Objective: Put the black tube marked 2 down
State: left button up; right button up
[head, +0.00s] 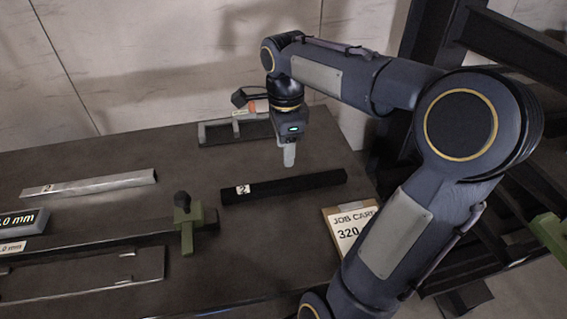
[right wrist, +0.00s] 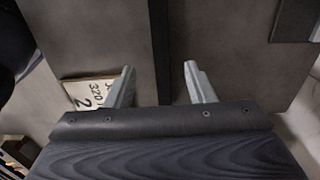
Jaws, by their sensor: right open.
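The black tube marked 2 (head: 300,184) lies flat on the dark table, with its white label at the left end. My right gripper (head: 289,160) is just behind and above the tube's middle, pointing down. In the right wrist view the gripper (right wrist: 160,70) is open, and the dark tube (right wrist: 160,45) runs between its two fingers with gaps on both sides. The fingers do not appear to touch it. My left gripper is not in view.
A pale tube (head: 105,183) lies at the left. A measuring rail with a green clamp (head: 187,228) and a mm display (head: 22,222) stands at front left. A job card reading 320 (head: 345,226) is at the right, near the tube. A grey bracket (head: 228,131) stands behind.

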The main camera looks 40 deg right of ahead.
jog(key=s+a+f+n+t+y, duration=0.2)
jog(key=s+a+n, duration=0.4)
jog(key=n, duration=0.5)
jog(key=s+a+f+n+t+y, duration=0.1)
jog(key=s+a+f+n+t, duration=0.2)
jog(key=s+a+n, duration=0.4)
jog(key=a+n, duration=0.2)
jog(key=n, duration=0.2)
jog(key=shift+t+y, duration=0.3)
jog(key=shift+y, duration=0.1)
